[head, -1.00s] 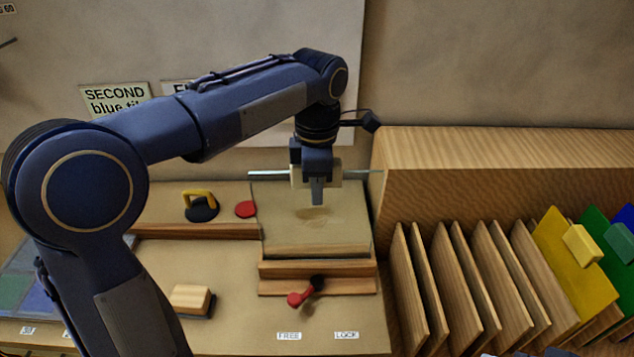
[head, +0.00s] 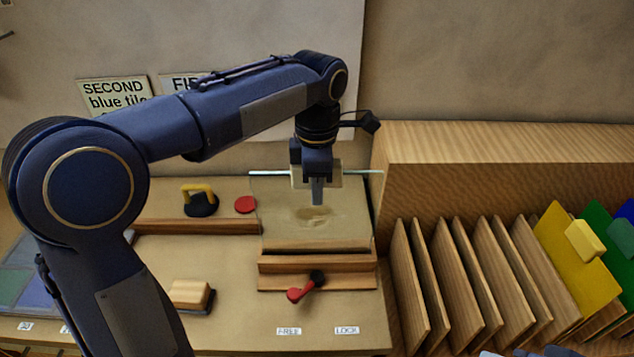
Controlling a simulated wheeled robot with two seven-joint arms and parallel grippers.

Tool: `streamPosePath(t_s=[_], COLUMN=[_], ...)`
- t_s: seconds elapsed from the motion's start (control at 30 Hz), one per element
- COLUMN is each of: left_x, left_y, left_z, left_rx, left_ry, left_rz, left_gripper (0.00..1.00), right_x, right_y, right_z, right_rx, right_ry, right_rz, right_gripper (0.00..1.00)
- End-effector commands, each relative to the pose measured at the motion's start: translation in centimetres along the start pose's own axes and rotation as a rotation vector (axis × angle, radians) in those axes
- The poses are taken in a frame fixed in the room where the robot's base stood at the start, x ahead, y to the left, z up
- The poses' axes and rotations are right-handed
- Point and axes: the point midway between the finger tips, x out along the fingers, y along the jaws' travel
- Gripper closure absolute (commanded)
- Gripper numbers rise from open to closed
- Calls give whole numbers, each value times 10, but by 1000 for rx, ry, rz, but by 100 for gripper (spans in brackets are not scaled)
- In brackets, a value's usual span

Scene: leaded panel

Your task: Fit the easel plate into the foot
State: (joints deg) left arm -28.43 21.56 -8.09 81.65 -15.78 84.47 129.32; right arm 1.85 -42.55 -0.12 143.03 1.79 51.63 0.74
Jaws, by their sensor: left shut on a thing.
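My left gripper (head: 317,203) points down and is shut on the pale block at the top of a clear glass plate, which I take for the easel plate (head: 352,215). The plate's bright top edge runs across behind the fingers, and its right edge runs down toward the foot. The wooden foot (head: 317,265) stands below and in front, a grooved block with a red lever (head: 297,294) on a black pivot. The lever points left, toward the FREE label (head: 289,331) side. I cannot tell whether the plate's lower edge is in the groove. My right gripper is not in view.
A yellow-handled black tool (head: 200,201) and a red disc (head: 245,204) lie left of the plate. A wooden block (head: 190,293) sits nearer me. At right is a wooden rack (head: 480,275) with several dividers and coloured panels. The LOCK label (head: 347,331) is on the bench front.

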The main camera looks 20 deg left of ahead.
Motion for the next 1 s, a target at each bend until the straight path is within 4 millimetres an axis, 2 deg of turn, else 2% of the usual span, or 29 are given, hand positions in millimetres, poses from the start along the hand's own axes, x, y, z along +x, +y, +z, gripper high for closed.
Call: streamPosePath(t_s=[0.97, 1.0], left_x=[15, 15], left_y=[0, 0], left_z=[0, 0], left_rx=[0, 0], left_ry=[-2, -2], left_rz=[2, 2], left_gripper=[100, 71], right_x=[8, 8], right_y=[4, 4], right_z=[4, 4], right_rx=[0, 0], right_ry=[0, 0], right_rz=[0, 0], right_gripper=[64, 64])
